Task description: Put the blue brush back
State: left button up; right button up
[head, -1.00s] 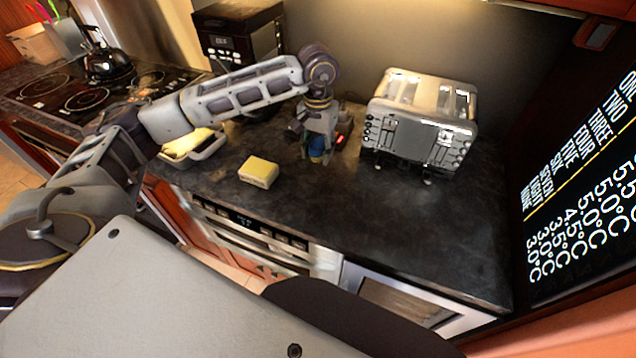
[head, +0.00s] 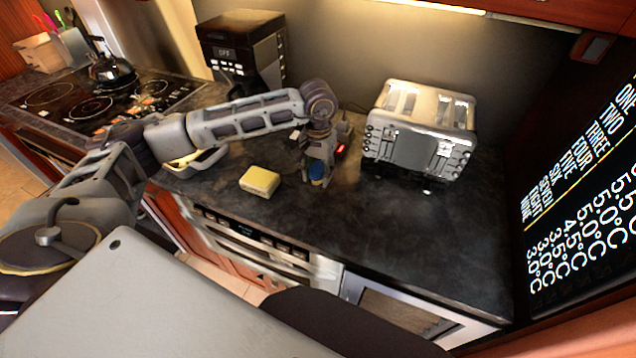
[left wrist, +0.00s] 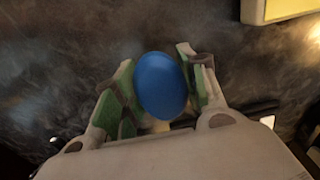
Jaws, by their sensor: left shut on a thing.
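The blue brush (head: 317,172) is between the fingers of my left gripper (head: 318,180), above the dark countertop between the yellow block and the toaster. In the left wrist view its rounded blue end (left wrist: 161,86) sits between the two green-padded fingers of the left gripper (left wrist: 158,80), which are shut on it. The rest of the brush is mostly hidden behind the fingers. I cannot tell whether it touches the counter. My right gripper is not in view.
A yellow block (head: 260,181) lies on the counter left of the gripper. A silver toaster (head: 421,132) stands close on the right. A dark coffee machine (head: 241,50) and a tray (head: 196,161) are to the left. The front counter (head: 400,235) is clear.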

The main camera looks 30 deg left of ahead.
aim_at(318, 191)
pick_arm(q)
jog(key=shift+f, duration=0.6)
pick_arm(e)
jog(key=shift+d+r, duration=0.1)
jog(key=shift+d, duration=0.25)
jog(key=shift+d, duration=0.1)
pick_arm(q)
jog(key=shift+f, duration=0.25)
jog(key=shift+f+p, duration=0.35)
jog(key=shift+f, duration=1.3)
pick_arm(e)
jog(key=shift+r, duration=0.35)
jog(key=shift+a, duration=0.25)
pick_arm(q)
jog(key=shift+f, duration=0.15)
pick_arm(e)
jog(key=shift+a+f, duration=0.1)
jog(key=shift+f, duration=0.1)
